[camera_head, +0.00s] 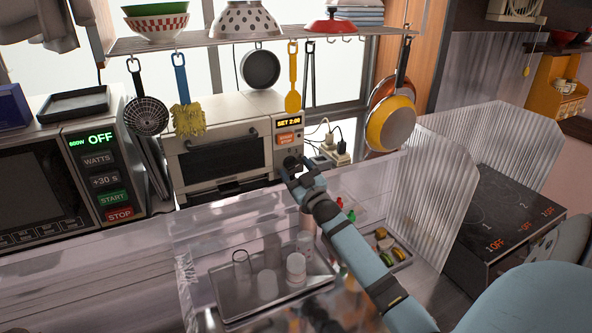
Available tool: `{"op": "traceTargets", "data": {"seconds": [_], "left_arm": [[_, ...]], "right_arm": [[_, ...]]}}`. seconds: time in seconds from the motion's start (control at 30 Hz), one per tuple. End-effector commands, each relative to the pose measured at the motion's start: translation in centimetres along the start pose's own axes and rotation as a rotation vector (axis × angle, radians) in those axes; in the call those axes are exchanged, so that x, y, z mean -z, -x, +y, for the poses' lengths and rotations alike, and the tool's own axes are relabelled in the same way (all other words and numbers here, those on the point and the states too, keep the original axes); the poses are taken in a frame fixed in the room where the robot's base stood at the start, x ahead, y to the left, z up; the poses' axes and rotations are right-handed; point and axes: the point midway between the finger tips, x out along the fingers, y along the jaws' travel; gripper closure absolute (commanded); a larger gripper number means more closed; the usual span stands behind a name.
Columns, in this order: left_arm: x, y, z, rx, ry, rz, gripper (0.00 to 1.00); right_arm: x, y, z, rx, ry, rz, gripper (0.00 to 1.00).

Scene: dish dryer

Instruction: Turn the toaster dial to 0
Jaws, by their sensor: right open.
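The toaster (218,152) stands at the back centre, a cream and grey oven with a dark glass door and a front handle. Its panel at the right side has a small lit display (289,121) that seems to read "SET 2:08" and an orange button (288,138) below it. The dial (291,162) is a dark knob low on this panel, partly hidden by my gripper. My right gripper (288,172) is open, with its fingertips at or just in front of the dial; whether they touch it I cannot tell. My left gripper is not in view.
A clear plastic dish dryer (190,262) with a tray of bottles stands in front of the toaster. A microwave (95,165) is at left. Utensils and a yellow pan (390,128) hang from the rack above. A cooktop (505,225) is at right behind a ribbed screen (430,190).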

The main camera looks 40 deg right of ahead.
Motion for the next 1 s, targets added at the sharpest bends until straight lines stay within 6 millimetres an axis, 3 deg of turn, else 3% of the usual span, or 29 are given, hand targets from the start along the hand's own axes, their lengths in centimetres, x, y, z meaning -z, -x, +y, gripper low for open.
{"op": "traceTargets", "data": {"seconds": [0.1,0.3,0.33,0.67,1.0], "left_arm": [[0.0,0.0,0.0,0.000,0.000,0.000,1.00],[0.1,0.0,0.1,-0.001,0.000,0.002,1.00],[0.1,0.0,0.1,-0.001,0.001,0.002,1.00],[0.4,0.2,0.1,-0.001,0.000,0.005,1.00],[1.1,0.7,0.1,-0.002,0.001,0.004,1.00]], "right_arm": [[0.0,0.0,0.0,0.000,0.000,0.000,0.32],[0.0,0.0,0.0,0.000,0.000,0.000,0.78],[0.0,0.0,0.0,0.000,0.000,0.000,0.81],[0.0,0.1,0.1,0.016,0.036,-0.001,0.81],[0.1,0.0,0.3,0.103,0.246,-0.001,0.81]]}}
